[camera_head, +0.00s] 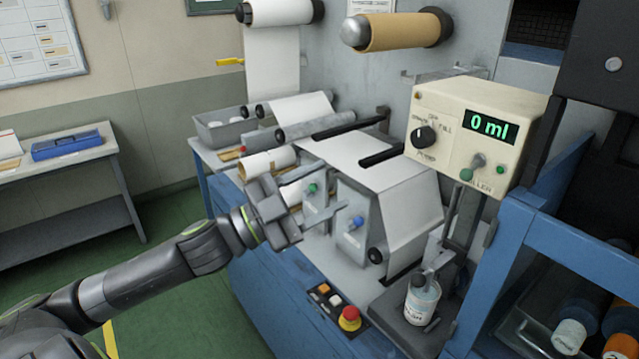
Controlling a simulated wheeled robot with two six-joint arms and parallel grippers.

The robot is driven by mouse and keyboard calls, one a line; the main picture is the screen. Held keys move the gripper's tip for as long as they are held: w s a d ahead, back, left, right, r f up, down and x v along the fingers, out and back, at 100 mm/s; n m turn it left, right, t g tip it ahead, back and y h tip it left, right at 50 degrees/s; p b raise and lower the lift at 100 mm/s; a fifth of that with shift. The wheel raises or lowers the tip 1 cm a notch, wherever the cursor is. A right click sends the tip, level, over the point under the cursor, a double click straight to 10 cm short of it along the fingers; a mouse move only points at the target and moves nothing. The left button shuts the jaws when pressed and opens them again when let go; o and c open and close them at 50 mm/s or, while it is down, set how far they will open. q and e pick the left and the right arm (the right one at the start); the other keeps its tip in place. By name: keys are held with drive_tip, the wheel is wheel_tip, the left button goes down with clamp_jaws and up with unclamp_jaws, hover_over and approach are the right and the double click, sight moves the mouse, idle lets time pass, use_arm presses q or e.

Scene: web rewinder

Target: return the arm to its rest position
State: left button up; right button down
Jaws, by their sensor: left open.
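My left arm (150,275) comes in from the lower left and reaches toward the web rewinder (400,205). My left gripper (333,188) is at the left part of the machine. Its two fingers point right and are apart, with nothing seen held between them. They overlap in the picture with grey plates bearing a green knob (313,188) and a blue knob (358,222). I cannot tell whether the fingers touch these. My right gripper is not in view.
A control box (470,140) reads 0 ml. Below it stand a bottle (422,300) and a red stop button (349,318). Paper rolls (280,12) hang above. A grey bin (220,130) is behind the gripper. Green floor (180,310) lies open at left, before a side table (65,160).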

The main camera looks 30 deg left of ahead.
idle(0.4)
use_arm(q)
drive_tip(key=w+a+f+n+y+b, duration=0.1)
drive_tip(key=w+a+f+n+y, duration=0.35)
drive_tip(key=a+f, duration=0.5)
drive_tip(key=w+a+f+n+y, duration=0.35)
drive_tip(key=a+f+y, duration=0.25)
drive_tip(key=f, duration=0.6)
drive_tip(key=s+a+f+n+g+y+b, duration=0.1)
drive_tip(key=s+a+f+n+g+y, duration=0.15)
drive_tip(key=f, duration=0.95)
drive_tip(key=s+a+f+n+g+y, duration=0.2)
drive_tip(key=s+a+f+n, duration=0.15)
drive_tip(key=f, duration=0.95)
drive_tip(key=s+d+f+g, duration=0.2)
drive_tip(key=s+f+g, duration=0.1)
drive_tip(key=s+f, duration=0.6)
drive_tip(key=s+d+f+g, duration=0.1)
drive_tip(key=s+f+g, duration=0.2)
drive_tip(key=s+f, duration=0.55)
drive_tip(key=s+d+f+g+h, duration=0.1)
drive_tip(key=s+d+f+g, duration=0.2)
drive_tip(key=s+d+f, duration=0.4)
drive_tip(key=s+d+f+n+g+h+b, duration=0.1)
drive_tip(key=s+d+f+g, duration=0.2)
drive_tip(key=s+d+f, duration=0.5)
drive_tip(key=s+f, duration=0.2)
drive_tip(key=s, duration=0.5)
drive_tip(key=shift+s+d+n, duration=0.15)
drive_tip(key=shift+s+n, duration=0.15)
